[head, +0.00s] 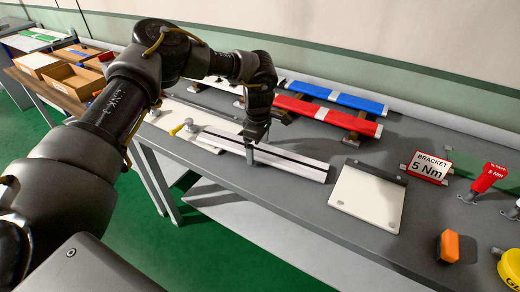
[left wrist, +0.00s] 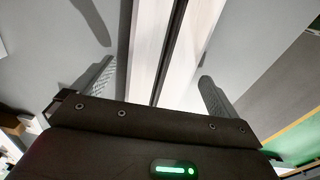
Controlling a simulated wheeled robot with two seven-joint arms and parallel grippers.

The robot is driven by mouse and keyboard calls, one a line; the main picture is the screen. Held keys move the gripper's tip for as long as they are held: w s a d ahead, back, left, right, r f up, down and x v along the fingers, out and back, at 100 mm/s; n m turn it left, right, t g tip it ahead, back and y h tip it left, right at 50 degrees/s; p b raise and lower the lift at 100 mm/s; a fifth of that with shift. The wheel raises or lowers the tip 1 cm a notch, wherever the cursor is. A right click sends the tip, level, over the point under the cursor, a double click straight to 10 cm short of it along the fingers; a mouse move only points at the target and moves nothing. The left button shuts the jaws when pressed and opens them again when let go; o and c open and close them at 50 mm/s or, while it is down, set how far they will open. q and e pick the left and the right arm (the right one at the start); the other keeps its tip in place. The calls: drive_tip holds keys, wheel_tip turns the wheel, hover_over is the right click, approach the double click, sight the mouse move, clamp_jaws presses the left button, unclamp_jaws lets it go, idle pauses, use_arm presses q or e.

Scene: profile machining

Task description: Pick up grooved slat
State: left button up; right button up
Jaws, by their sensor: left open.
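The grooved slat (head: 292,164) is a long white bar with a dark groove along its length, lying flat on the grey workbench. My left gripper (head: 250,152) reaches down over the slat, left of its middle. In the left wrist view the slat (left wrist: 180,45) runs between the two spread fingers of my left gripper (left wrist: 157,73), with a gap on each side. The left gripper is open and holds nothing. Part of the slat is hidden behind the fingers. My right gripper is in neither view.
Red (head: 330,115) and blue (head: 335,96) bars lie behind the slat. A white plate (head: 367,197) lies to its right, with a bracket sign (head: 428,166) and an orange block (head: 448,245) beyond. Wooden trays (head: 72,79) stand at the far left. The bench's front edge is close.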

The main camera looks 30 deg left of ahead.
use_arm(q)
drive_tip(key=shift+f, duration=0.3)
drive_tip(key=shift+c, duration=0.5)
drive_tip(key=c, duration=1.2)
drive_tip(key=shift+r, duration=0.2)
drive_tip(key=shift+r+b, duration=0.2)
drive_tip(key=shift+b, duration=0.1)
wheel_tip(320, 180, up, 3)
drive_tip(key=shift+a+f+b, duration=0.1)
drive_tip(key=shift+f+b, duration=0.05)
drive_tip(key=shift+b, duration=0.45)
drive_tip(key=s+a+r, duration=0.2)
drive_tip(key=s+r, duration=0.1)
drive_tip(key=s+a+r+b, duration=0.1)
drive_tip(key=s+a+r, duration=0.2)
drive_tip(key=s, duration=0.1)
drive_tip(key=s+a+r+b, duration=0.1)
drive_tip(key=s+a+r, duration=0.2)
drive_tip(key=s, duration=0.1)
drive_tip(key=shift+s+r, duration=0.2)
drive_tip(key=shift+r, duration=0.1)
